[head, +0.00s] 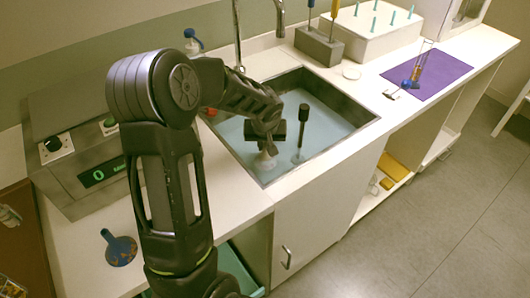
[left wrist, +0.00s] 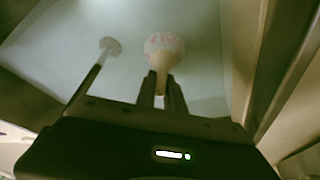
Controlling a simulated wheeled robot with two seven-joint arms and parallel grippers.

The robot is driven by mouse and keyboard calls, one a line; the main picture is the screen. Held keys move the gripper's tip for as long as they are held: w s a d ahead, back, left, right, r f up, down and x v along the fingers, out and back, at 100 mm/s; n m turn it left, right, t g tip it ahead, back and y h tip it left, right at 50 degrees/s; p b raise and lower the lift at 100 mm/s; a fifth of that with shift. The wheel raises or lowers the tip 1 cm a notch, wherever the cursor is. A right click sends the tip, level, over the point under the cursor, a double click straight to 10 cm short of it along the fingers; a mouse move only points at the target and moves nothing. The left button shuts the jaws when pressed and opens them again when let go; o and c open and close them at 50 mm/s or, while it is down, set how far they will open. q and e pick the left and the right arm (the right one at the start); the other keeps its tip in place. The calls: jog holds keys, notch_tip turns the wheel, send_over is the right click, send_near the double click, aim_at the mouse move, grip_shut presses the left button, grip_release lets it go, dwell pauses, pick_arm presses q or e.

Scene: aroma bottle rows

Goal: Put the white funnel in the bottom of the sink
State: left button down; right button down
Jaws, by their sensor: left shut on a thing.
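The sink (head: 352,110) is a dark-rimmed basin with a pale blue bottom, set in the white counter. My left gripper (head: 266,143) is down inside the sink near its front left part. It is shut on the white funnel (head: 264,162), which hangs under the fingers with its wide end away from them. In the left wrist view the funnel (left wrist: 163,46) shows between the two fingertips (left wrist: 161,88), its stem gripped. I cannot tell whether the funnel touches the sink bottom. My right gripper is not in view.
A dark-topped rod (head: 303,128) stands in the sink close to the gripper's right. A blue funnel (head: 119,248) lies on the counter at the left, by a scale (head: 90,172). A purple mat (head: 428,74) lies at the right. A faucet (head: 238,35) stands behind the sink.

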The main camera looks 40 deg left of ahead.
aim_at(265, 150)
pick_arm(q)
jog(key=shift+f, duration=1.85)
jog(key=shift+f, duration=0.15)
jog(key=c, duration=1.4)
grip_release()
jog(key=shift+c, duration=0.2)
jog(key=v, duration=1.2)
